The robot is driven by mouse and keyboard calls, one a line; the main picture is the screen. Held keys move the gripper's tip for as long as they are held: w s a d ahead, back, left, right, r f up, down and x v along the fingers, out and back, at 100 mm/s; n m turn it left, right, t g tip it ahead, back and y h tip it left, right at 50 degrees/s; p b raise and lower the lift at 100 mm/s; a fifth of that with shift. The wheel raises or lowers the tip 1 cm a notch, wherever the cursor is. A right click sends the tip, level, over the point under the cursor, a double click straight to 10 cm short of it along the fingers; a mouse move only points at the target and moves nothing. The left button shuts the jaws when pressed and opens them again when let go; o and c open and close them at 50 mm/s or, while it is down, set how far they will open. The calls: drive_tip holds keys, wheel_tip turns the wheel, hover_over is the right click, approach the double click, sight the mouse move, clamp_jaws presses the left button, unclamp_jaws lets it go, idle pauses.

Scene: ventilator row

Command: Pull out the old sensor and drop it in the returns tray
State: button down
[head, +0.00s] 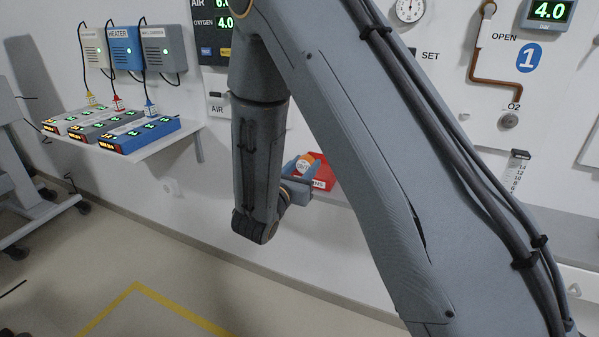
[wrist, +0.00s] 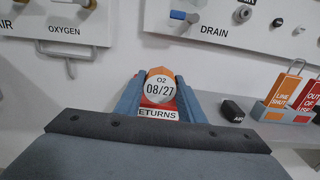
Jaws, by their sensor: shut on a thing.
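The old sensor is an orange cylinder with a white round face marked "O2 08/27" (wrist: 159,87). My gripper (wrist: 158,92), with blue-grey fingers, is shut on it, one finger on each side. In the head view my gripper (head: 299,170) and the sensor (head: 309,159) show small beyond my arm. The red returns tray (head: 325,172) is against the wall, partly hidden by my gripper and arm. In the wrist view its "RETURNS" label (wrist: 159,115) shows just below the sensor. The sensor overlaps the tray in both views; I cannot tell the height between them.
A rack with orange and red tags (wrist: 283,115) stands right of the tray, beside a small black block (wrist: 233,111). The DRAIN panel (wrist: 225,22) is on the wall above.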

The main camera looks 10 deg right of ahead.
sight(313, 161)
drive_tip(key=w+d, duration=0.1)
drive_tip(key=w+d+f+b, duration=0.1)
drive_tip(key=w, duration=0.1)
drive_tip(key=w+d+b, duration=0.1)
drive_tip(key=w, duration=0.1)
drive_tip(key=shift+d+f, duration=0.3)
drive_tip(key=shift+f, duration=0.1)
drive_tip(key=shift+w+d+f+b, duration=0.4)
drive_tip(key=shift+w+f+b, duration=0.1)
drive_tip(key=shift+f+b, duration=0.35)
drive_tip(key=c, duration=1.1)
unclamp_jaws()
drive_tip(key=v, duration=0.7)
drive_tip(key=shift+s+a, duration=0.25)
drive_tip(key=shift+s, duration=0.05)
